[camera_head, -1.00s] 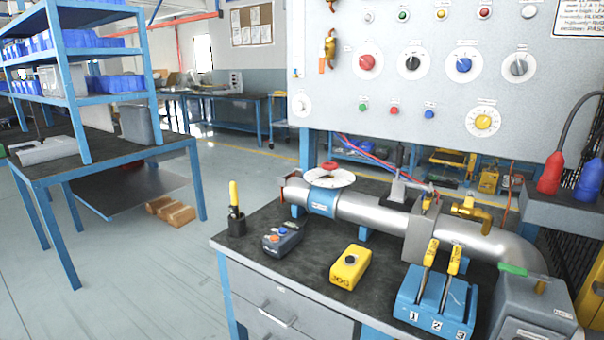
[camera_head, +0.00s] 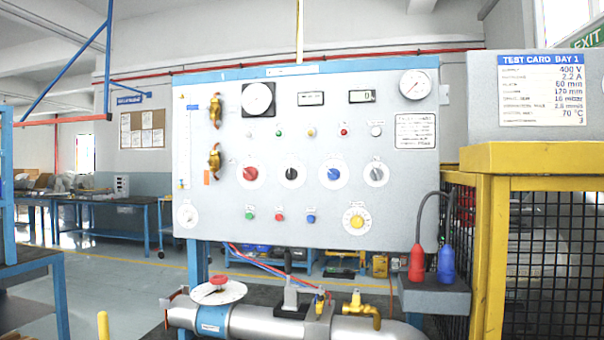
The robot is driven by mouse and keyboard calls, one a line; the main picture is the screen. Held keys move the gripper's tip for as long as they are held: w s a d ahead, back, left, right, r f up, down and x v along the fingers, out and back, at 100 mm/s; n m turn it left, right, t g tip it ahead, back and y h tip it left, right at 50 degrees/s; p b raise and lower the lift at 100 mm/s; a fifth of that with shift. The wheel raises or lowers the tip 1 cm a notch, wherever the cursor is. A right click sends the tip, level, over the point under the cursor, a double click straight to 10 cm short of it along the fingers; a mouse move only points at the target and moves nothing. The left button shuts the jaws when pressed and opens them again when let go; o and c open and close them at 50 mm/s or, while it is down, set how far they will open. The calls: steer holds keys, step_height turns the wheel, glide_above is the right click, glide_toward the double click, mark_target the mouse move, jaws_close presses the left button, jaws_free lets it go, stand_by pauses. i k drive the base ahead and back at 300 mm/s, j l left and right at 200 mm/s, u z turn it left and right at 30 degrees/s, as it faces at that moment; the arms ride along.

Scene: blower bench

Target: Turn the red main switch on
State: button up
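The red main switch (camera_head: 250,173) is a red knob on a round white dial plate. It sits at the left of a row of similar knobs on the grey control panel (camera_head: 330,228). Beside it to the right are a black knob (camera_head: 291,173), a blue knob (camera_head: 334,173) and a grey knob (camera_head: 376,173). The red knob's labels and exact pointer angle are too small to read. My gripper is not in view.
A yellow-framed mesh cage (camera_head: 487,255) stands at the right. Red and blue plugs (camera_head: 417,263) sit before it. Open floor lies at the left.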

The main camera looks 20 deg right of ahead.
mark_target(250, 172)
steer(key=j+z, duration=0.1)
steer(key=z, duration=0.6)
steer(key=i+j+z, duration=0.15)
steer(key=j+z, duration=0.15)
steer(key=i+j+z, duration=0.1)
steer(key=j+z, duration=0.15)
steer(key=j, duration=0.25)
steer(key=j+z, duration=0.3)
steer(key=j, duration=0.15)
steer(key=i, duration=0.05)
